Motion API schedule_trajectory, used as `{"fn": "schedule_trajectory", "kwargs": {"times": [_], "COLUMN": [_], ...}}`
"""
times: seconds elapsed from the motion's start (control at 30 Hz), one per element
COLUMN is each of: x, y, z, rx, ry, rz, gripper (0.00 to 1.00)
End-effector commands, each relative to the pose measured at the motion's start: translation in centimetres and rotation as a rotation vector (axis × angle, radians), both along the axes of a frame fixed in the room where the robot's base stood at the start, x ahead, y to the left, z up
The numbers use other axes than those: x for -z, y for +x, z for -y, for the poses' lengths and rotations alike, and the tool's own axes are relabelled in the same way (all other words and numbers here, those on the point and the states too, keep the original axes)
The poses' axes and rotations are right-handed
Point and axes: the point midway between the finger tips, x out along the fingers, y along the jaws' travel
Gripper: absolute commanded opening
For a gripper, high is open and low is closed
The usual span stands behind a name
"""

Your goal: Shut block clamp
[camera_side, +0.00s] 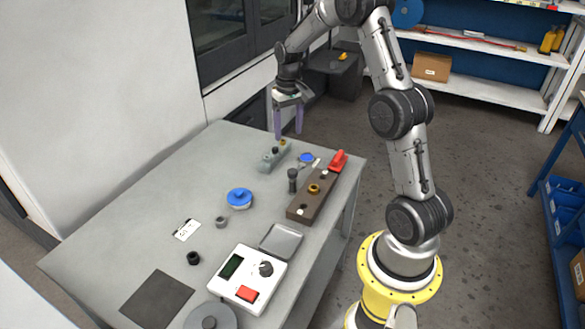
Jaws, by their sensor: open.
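A long brown block (308,207) lies near the right edge of the table, with a red handle (338,161) at its far end and a brass ring on top. A smaller grey-green block (269,161) with a dark knob and a brass part stands at the far side of the table. I cannot tell for sure which of these is the block clamp, or whether it is open. My gripper (287,136) points down above the far end of the table, near the grey-green block. Its two purple fingers are apart with nothing between them.
A dark upright post (292,181) stands beside the brown block. A blue round valve (239,198), a small blue-topped part (306,158), a grey tray (282,242) and a white control box (247,276) are also on the table (130,240). The table's left part is mostly clear.

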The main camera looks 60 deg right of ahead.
Motion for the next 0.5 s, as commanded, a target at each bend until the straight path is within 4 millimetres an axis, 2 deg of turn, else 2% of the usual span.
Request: {"fn": "schedule_trajectory", "kwargs": {"times": [0.1, 0.27, 0.5], "x": [1.3, 2.7, 7.2], "y": [-0.8, -0.9, -1.0], "z": [0.9, 0.9, 0.8], "rx": [0.026, 0.027, 0.026], "ry": [0.014, 0.015, 0.016], "rz": [-0.021, -0.022, -0.024], "gripper": [0.72, 0.72, 0.72]}}
